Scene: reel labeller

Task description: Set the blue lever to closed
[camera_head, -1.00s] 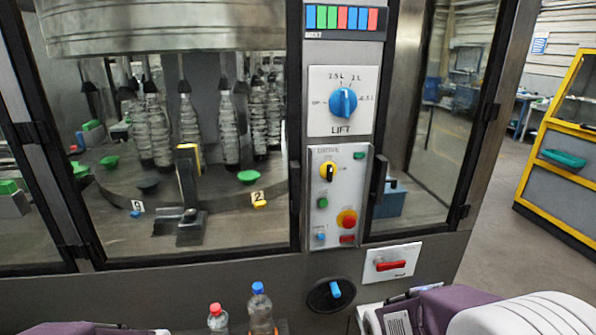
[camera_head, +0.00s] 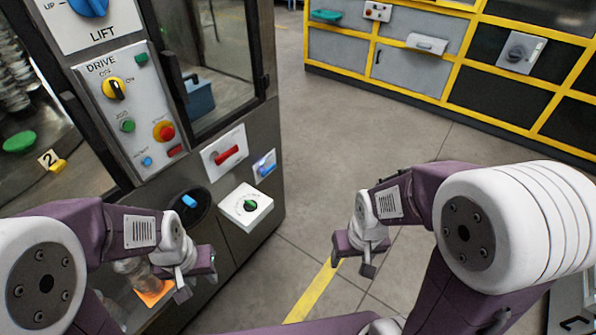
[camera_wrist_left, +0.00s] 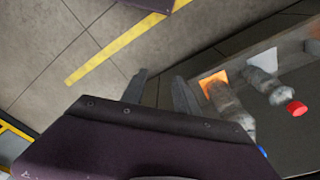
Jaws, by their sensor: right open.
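A blue lever (camera_head: 265,165) sits on a small pale plate low on the machine's side, right of a red lever (camera_head: 226,154). It looks tilted, and its position marks are too small to read. A second blue handle (camera_head: 189,201) is on a black disc further left. My left gripper (camera_head: 194,276) is in front of the machine, below and left of the blue lever, clear of it. The left wrist view shows its two fingers (camera_wrist_left: 161,90) apart with nothing between them. My right gripper (camera_head: 355,256) is open and empty over the floor, right of the lever.
A yellow-framed cabinet (camera_head: 420,60) stands at the back. The floor (camera_head: 340,130) between is open.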

